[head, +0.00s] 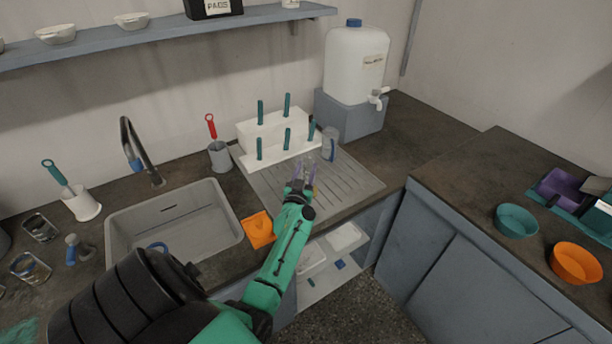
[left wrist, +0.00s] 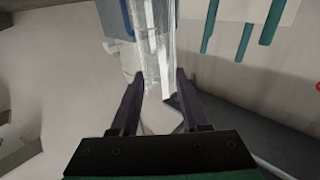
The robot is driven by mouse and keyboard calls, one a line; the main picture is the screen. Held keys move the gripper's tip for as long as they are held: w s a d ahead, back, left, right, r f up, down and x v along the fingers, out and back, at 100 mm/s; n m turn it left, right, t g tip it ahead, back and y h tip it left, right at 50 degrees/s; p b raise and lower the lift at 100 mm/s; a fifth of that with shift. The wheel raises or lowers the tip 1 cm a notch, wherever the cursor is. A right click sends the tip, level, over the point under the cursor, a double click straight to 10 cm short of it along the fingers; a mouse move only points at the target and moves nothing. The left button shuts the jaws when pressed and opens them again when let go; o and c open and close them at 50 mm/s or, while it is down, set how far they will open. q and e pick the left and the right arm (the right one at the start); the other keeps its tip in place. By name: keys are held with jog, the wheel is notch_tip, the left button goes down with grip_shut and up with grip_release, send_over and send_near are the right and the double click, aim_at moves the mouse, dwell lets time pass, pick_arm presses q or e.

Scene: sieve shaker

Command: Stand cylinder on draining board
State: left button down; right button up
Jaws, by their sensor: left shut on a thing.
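My left gripper (head: 306,178) has purple fingers and is over the grey ridged draining board (head: 352,187) in the head view. It is shut on a clear, see-through cylinder, which shows best in the left wrist view (left wrist: 152,42), running up between and beyond the fingers (left wrist: 160,78). In the head view the cylinder is faint and mostly lost against the board, so I cannot tell whether its base touches the board. My right gripper is not in view.
A white rack with teal pegs (head: 272,137) stands at the back of the board. A clear grey vessel (head: 330,144) is close beside it. The sink (head: 178,232) and an orange cloth (head: 258,229) are to the left. A water container (head: 355,65) stands behind. The board's right part is clear.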

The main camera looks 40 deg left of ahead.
pick_arm(q)
jog(key=shift+f, duration=0.2)
jog(key=shift+d+r, duration=0.15)
jog(key=shift+c, duration=2)
grip_release()
